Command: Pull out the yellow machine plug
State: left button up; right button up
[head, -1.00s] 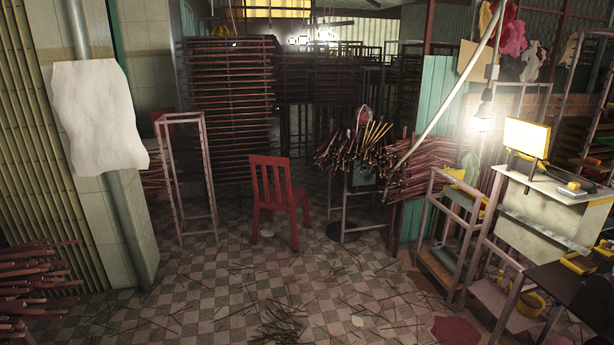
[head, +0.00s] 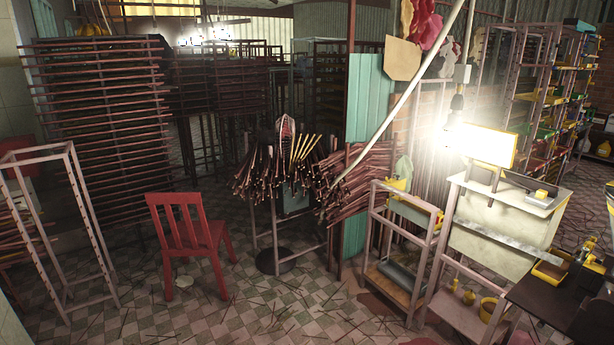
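No plug can be made out in the head view. Small yellow machine parts (head: 397,185) sit on top of a metal rack at the right of centre. A yellow and dark machine (head: 583,256) stands on the dark table (head: 548,297) at the lower right. A yellow-edged lit panel (head: 485,146) stands above a pale cabinet (head: 500,222). I cannot tell which of these is the yellow machine. Neither of my grippers is in view.
A red chair (head: 190,235) stands on the checkered floor at left. Bundles of incense sticks (head: 285,168) rest on a stand at centre. An open metal frame (head: 85,230) is at far left. Tall shelves (head: 545,90) stand back right. Thin sticks litter the open floor (head: 250,315) in front.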

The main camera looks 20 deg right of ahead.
aim_at(540, 194)
jog(key=i+l+z, duration=0.1)
jog(key=i+z, duration=0.7)
jog(key=i+j+z, duration=0.1)
jog(key=i+z, duration=0.35)
jog(key=i+l+z, duration=0.35)
jog(key=i, duration=0.3)
jog(key=i+z, duration=0.35)
jog(key=i, duration=0.25)
